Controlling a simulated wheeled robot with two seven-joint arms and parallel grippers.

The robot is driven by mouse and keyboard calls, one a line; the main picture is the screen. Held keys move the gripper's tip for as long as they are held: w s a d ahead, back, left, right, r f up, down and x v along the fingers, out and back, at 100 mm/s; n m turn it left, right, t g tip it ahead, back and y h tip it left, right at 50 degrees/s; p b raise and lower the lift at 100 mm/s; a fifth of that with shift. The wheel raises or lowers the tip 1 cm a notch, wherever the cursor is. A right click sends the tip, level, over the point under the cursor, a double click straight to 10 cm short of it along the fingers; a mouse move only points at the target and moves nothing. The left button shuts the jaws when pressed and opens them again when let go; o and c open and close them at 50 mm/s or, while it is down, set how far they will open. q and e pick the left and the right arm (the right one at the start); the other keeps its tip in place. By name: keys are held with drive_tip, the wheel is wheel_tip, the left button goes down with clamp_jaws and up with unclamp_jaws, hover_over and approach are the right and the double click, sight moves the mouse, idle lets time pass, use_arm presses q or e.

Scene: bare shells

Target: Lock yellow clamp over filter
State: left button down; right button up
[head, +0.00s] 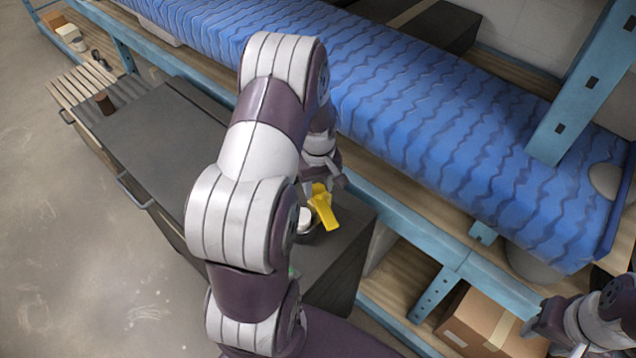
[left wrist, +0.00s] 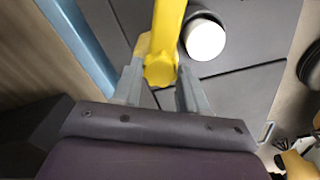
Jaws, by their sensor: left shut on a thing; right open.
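The yellow clamp (head: 322,208) is at the corner of the dark cabinet top, beside the white round filter (head: 304,218). My left gripper (head: 322,186) is shut on the clamp near its upper end in the head view. In the left wrist view the clamp (left wrist: 167,35) runs up from between the two fingers (left wrist: 160,85), its round knob between them. The white filter (left wrist: 205,39) sits in a dark round holder just right of the clamp, apart from it in that view. My arm hides part of the holder in the head view. My right gripper (head: 541,326) is open and empty at the lower right.
The dark cabinet (head: 165,140) has handles on its left side. A blue wavy-patterned cover (head: 430,110) lies along the blue-framed shelf behind. A cardboard box (head: 485,318) sits on the lower shelf. The grey floor (head: 90,260) at left is clear.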

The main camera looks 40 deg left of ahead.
use_arm(q)
drive_tip(key=shift+m, duration=0.3)
drive_tip(key=m, duration=1.1)
drive_tip(key=shift+m+b, duration=0.3)
idle(0.5)
drive_tip(key=c, duration=0.6)
unclamp_jaws()
drive_tip(key=shift+c, duration=0.2)
wheel_tip(320, 180, up, 13)
drive_tip(key=b, duration=0.3)
drive_tip(key=shift+f, duration=0.1)
